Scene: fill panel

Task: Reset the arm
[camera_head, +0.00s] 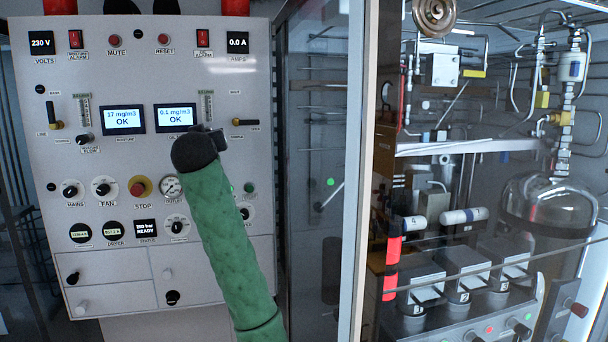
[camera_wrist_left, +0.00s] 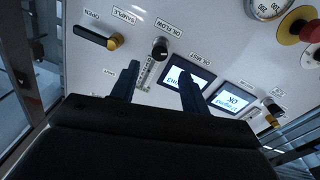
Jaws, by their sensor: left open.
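My left arm, in a green sleeve, rises across the lower right of the control panel (camera_head: 112,172) in the head view. My left gripper (camera_head: 214,138) is dark and seen small, in front of the panel beside the right display (camera_head: 174,117). In the left wrist view, the two dark fingers of the left gripper (camera_wrist_left: 157,68) are apart with nothing between them. The panel fills the view beyond them, with the oil flow knob (camera_wrist_left: 160,47) and oil mist display (camera_wrist_left: 187,78) close by in the picture. My right gripper is not in view.
A yellow-tipped sample lever (camera_wrist_left: 95,37) and a red stop button (camera_wrist_left: 300,25) stick out of the panel. Right of the panel stand a glass door with a pale frame post (camera_head: 357,170) and a cabinet with pipes and a glass dome (camera_head: 548,205).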

